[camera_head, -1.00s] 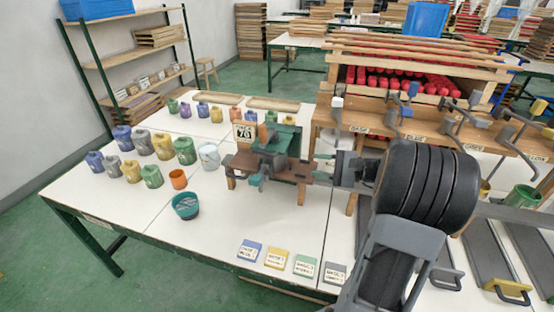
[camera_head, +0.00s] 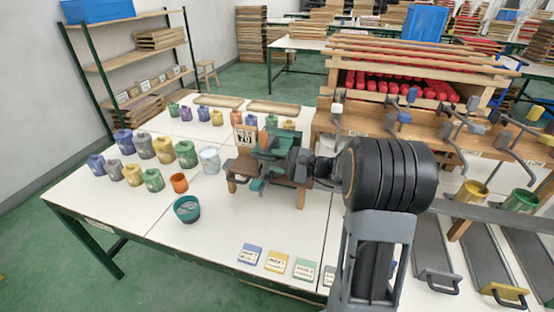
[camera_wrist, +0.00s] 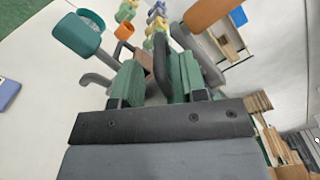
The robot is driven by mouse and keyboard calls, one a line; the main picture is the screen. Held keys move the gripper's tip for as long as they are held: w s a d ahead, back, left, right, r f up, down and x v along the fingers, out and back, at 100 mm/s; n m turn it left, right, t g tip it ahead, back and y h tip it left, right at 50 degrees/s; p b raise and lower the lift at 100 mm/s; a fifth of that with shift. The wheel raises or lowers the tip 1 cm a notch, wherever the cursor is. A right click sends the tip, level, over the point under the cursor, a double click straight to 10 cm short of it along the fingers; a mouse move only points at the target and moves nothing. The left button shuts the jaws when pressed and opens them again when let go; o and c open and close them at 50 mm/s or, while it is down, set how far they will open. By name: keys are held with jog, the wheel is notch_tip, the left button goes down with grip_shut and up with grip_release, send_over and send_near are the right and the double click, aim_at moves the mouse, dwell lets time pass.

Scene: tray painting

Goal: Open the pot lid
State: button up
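Several lidded pots in blue, grey, yellow and green stand in rows on the left of the white table, among them a green pot (camera_head: 185,153) and a yellow pot (camera_head: 163,150). A white bucket-like pot (camera_head: 209,159) stands nearest the wooden stand. I cannot tell which pot the task means. My gripper (camera_wrist: 155,84) shows two green fingers in the wrist view, apart, with a dark curved part visible between them. I see no pot or lid held. In the head view, my gripper is at the wooden stand, hard to separate from green parts there.
An orange cup (camera_head: 179,183) and a teal bowl (camera_head: 187,208) stand left of the stand; the bowl also shows in the wrist view (camera_wrist: 78,34). A number sign (camera_head: 244,138) stands behind. Coloured cards (camera_head: 276,262) lie at the front edge. The front-left table is clear.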

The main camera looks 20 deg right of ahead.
jog(key=shift+w+a, duration=0.1)
jog(key=shift+a, duration=0.1)
jog(key=shift+c, duration=0.4)
jog(key=shift+f, duration=0.1)
grip_shut()
